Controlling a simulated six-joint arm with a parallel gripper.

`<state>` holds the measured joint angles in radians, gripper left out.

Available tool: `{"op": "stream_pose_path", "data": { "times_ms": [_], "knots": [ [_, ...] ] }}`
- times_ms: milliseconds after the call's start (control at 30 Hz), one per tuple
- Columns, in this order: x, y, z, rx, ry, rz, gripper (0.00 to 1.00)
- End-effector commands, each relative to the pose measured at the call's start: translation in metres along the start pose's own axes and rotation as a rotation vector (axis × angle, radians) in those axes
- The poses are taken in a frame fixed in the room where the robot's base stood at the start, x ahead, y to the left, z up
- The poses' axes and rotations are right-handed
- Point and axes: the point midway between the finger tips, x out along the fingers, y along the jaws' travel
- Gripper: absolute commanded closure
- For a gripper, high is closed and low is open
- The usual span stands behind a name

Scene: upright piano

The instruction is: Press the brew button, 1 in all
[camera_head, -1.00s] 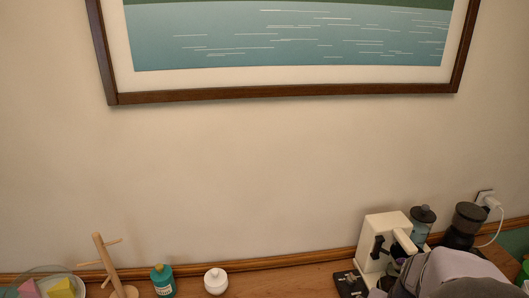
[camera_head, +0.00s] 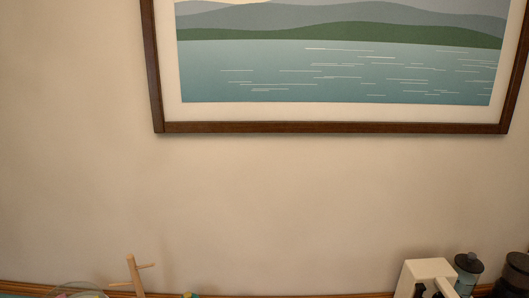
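The top of a white coffee machine (camera_head: 428,269) shows at the bottom right of the head view, cut off by the lower edge. Its front and any brew button are out of the picture. My gripper is not in view.
A dark-lidded jar (camera_head: 467,270) and a black grinder-like thing (camera_head: 516,272) stand right of the machine. A wooden mug tree (camera_head: 135,272) and the rim of a glass bowl (camera_head: 78,287) show at the bottom left. A framed lake picture (camera_head: 330,128) hangs on the bare wall.

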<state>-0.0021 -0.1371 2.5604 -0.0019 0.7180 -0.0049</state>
Motion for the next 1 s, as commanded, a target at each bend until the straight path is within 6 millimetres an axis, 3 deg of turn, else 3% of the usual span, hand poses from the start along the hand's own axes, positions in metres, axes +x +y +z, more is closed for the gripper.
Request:
{"op": "stream_pose_path", "data": {
  "times_ms": [67,467,1000],
  "knots": [
    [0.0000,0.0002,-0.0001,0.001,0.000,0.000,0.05],
    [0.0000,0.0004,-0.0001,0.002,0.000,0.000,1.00],
    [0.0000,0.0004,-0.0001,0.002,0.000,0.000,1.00]
  ]
}}
